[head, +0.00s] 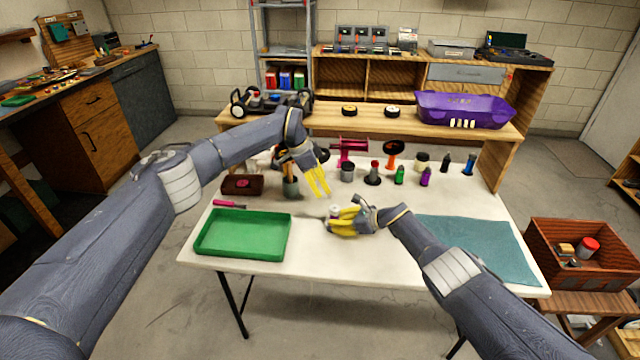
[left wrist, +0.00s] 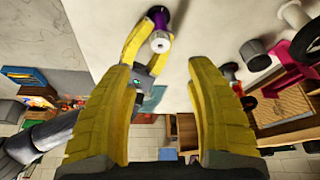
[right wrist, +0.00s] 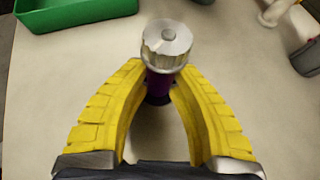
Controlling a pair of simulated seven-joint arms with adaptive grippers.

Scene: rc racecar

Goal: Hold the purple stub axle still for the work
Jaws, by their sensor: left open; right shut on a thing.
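The purple stub axle (right wrist: 159,84) stands between the yellow fingers of my right gripper (right wrist: 157,80) in the right wrist view, with a silver metal cap (right wrist: 167,44) on top. The fingers are shut on its purple body just under the cap. In the left wrist view the axle (left wrist: 158,20) shows purple above its silver end (left wrist: 160,42). In the head view my right gripper (head: 335,220) is low over the white table, and its fingers mostly hide the axle. My left gripper (head: 321,187) is open and empty, higher up and behind the right one.
A green tray (head: 243,252) lies at the table's left and a teal mat (head: 478,246) at its right. Several bottles and pots, a magenta stand (head: 349,147) and a small brown box (head: 242,185) stand towards the back. The table front between tray and mat is clear.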

